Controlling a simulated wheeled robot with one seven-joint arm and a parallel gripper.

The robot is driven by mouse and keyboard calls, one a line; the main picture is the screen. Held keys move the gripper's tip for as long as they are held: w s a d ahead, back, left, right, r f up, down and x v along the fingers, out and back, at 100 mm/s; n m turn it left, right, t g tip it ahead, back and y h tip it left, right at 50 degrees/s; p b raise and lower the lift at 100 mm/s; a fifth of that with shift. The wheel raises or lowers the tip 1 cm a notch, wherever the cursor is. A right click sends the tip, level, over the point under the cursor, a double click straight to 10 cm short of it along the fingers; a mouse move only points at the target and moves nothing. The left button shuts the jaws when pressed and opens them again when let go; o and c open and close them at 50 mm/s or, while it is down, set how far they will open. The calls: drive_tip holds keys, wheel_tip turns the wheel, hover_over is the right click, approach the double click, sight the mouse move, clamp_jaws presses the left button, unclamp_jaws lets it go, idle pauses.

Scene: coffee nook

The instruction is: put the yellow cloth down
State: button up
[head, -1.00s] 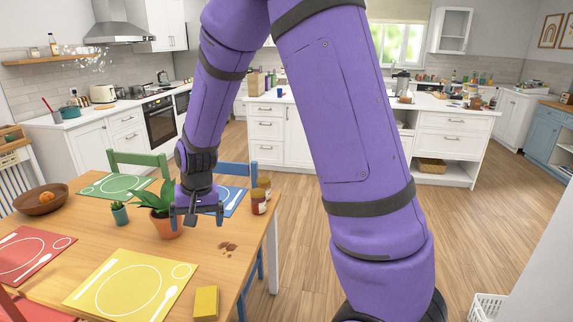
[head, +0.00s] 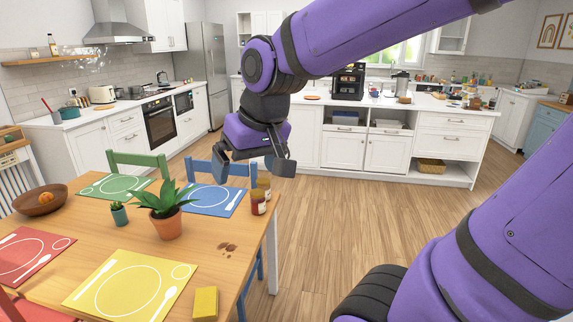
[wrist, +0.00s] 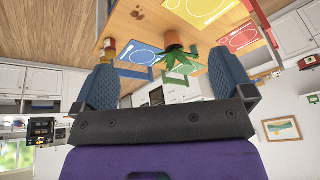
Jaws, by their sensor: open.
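The yellow cloth (head: 206,303) looks like a small folded block. It lies flat on the wooden table (head: 195,245) near its front right corner, beside the yellow placemat (head: 128,287). Nothing is touching it from above. My gripper (head: 252,168) is open and empty, raised above the table's far right side, well away from the cloth. In the wrist view its two fingers (wrist: 166,90) are spread with nothing between them, and I cannot make out the cloth there.
A potted plant (head: 166,224), a small cactus pot (head: 119,214) and two jars (head: 259,201) stand on the table. Brown spots (head: 227,247) lie near its right edge. A wooden bowl (head: 40,203) is at the left. Open floor (head: 340,220) lies right of the table.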

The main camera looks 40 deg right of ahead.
drive_tip(key=s+d+r+n+t, duration=0.1)
drive_tip(key=s+r, duration=0.1)
drive_tip(key=s, duration=0.6)
drive_tip(key=shift+s+d+r+h, duration=0.15)
drive_tip(key=shift+s+h, duration=0.1)
drive_tip(key=shift+h, duration=0.15)
drive_tip(key=shift+w, duration=0.1)
idle(0.9)
